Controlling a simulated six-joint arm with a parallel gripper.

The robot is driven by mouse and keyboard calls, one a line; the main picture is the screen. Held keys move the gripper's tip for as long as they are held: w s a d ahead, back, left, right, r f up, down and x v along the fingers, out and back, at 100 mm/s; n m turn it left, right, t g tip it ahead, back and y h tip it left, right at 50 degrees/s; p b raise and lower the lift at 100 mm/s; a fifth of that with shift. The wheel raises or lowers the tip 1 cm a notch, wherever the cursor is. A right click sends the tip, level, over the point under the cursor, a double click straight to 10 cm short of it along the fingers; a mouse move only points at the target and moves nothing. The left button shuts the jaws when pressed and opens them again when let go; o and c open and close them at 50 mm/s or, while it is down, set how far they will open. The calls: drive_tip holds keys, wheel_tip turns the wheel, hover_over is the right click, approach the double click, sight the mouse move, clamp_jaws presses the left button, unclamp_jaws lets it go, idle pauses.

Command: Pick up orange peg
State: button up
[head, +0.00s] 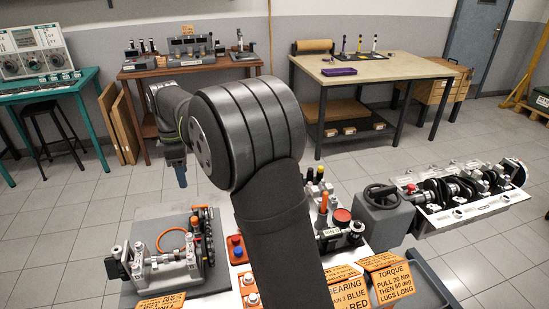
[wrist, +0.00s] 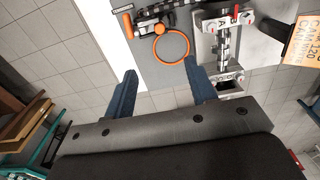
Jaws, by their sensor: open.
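An orange ring (wrist: 172,46) lies on the grey plate (wrist: 150,72) near the peg. A metal shaft assembly (head: 150,262) stands on the fixture.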

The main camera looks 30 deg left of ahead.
drive_tip(key=c, duration=0.4)
drive_tip(key=shift+c, duration=0.2)
drive_tip(key=m+t, duration=0.1)
drive_tip(key=m, duration=1.9)
hover_over(194, 218)
drive_tip(key=s+d, duration=0.1)
wheel_tip(194, 218, down, 12)
drive_tip(key=shift+y, duration=0.4)
drive_tip(key=shift+w+a+f, duration=0.15)
drive_tip(key=shift+f, duration=0.7)
drive_tip(key=shift+w+a+f, duration=0.1)
drive_tip(key=shift+f, duration=0.75)
drive_tip(key=shift+w+a+f, duration=0.15)
drive_tip(key=shift+f, duration=0.7)
